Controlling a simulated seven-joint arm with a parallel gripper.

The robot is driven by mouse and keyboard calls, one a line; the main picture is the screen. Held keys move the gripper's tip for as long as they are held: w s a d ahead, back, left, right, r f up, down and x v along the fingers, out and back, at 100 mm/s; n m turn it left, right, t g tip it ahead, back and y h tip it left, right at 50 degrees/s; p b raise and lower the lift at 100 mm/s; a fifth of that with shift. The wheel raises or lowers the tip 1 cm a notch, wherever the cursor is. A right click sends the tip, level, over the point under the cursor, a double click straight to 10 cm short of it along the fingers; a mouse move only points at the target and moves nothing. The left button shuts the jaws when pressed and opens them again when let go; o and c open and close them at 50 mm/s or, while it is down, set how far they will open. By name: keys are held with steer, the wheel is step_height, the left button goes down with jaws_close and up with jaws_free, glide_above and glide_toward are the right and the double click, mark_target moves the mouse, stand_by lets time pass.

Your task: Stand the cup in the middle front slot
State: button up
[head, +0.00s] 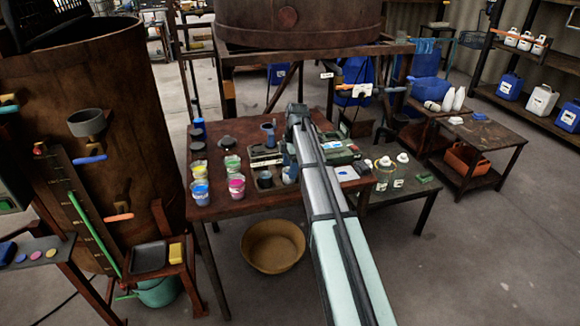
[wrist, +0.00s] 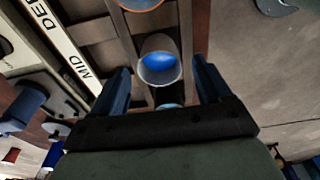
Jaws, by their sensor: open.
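In the wrist view, a pale-rimmed cup (wrist: 160,62) with a blue inside is between the two dark blue fingers of my gripper (wrist: 162,68). The fingers are open, with a gap on each side of the cup.
Cups with coloured contents, such as a blue one (head: 200,192) and a pink one (head: 236,187), stand on the brown table (head: 230,208) to the left. A dark blue cup (head: 268,132) stands farther back. A tan basin (head: 273,247) is on the floor.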

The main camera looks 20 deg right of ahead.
step_height(320, 180, up, 12)
steer(key=d, duration=0.1)
steer(key=shift+d, duration=0.25)
stand_by(1.3)
